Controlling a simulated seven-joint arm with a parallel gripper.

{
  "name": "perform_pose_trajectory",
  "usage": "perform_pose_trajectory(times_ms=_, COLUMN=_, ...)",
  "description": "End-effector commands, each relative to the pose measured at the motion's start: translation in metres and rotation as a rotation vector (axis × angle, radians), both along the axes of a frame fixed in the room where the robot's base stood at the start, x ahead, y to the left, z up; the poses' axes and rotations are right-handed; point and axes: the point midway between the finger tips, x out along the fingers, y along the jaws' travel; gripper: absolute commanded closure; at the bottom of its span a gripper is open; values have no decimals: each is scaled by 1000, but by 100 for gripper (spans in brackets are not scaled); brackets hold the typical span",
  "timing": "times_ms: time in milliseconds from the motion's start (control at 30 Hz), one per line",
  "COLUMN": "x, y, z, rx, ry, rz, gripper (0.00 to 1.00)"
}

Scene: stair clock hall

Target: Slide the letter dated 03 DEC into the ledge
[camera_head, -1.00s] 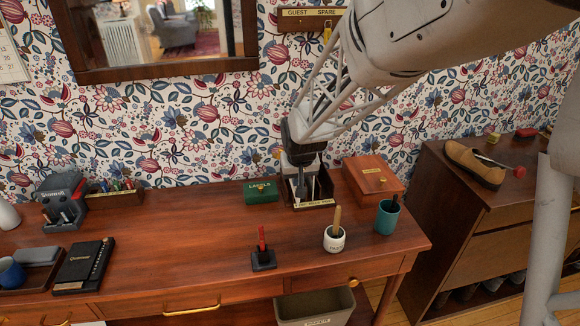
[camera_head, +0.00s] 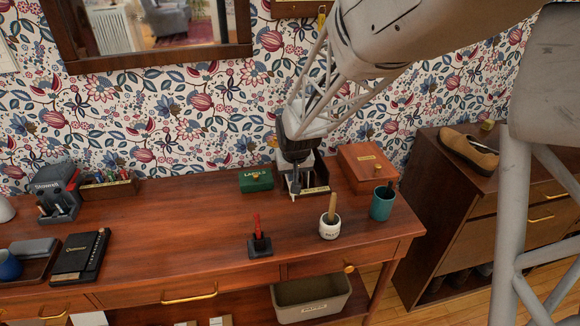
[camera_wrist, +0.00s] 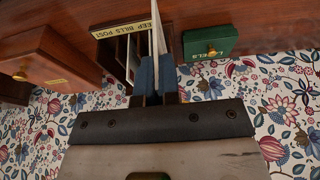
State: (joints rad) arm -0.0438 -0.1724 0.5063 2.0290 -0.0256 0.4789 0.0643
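My gripper (camera_head: 295,172) reaches down at the desk organizer (camera_head: 316,191) at the back of the desk. In the wrist view, the fingers (camera_wrist: 157,78) with blue pads are close together, with a thin white sheet (camera_wrist: 155,30) edge-on between them, apparently a letter. The sheet stands upright beside or in the slotted organizer (camera_wrist: 122,58), labelled "KEEP BILLS POST"; I cannot tell which. No date is readable, so I cannot tell whether it is the 03 DEC letter. I cannot make out a ledge for certain.
A green labels box (camera_head: 256,180) stands close left of the organizer, and a wooden box (camera_head: 366,166) close right. A white pot (camera_head: 330,227), teal cup (camera_head: 383,203) and pen stand (camera_head: 260,246) are in front. The desk's middle (camera_head: 170,225) is clear.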

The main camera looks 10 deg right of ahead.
Motion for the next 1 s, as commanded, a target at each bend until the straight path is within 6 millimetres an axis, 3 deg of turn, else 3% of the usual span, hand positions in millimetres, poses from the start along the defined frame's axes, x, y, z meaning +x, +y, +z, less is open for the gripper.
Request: perform_pose_trajectory(times_ms=1000, x=0, y=0, z=-43, rx=0, ry=0, rz=0, gripper=100)
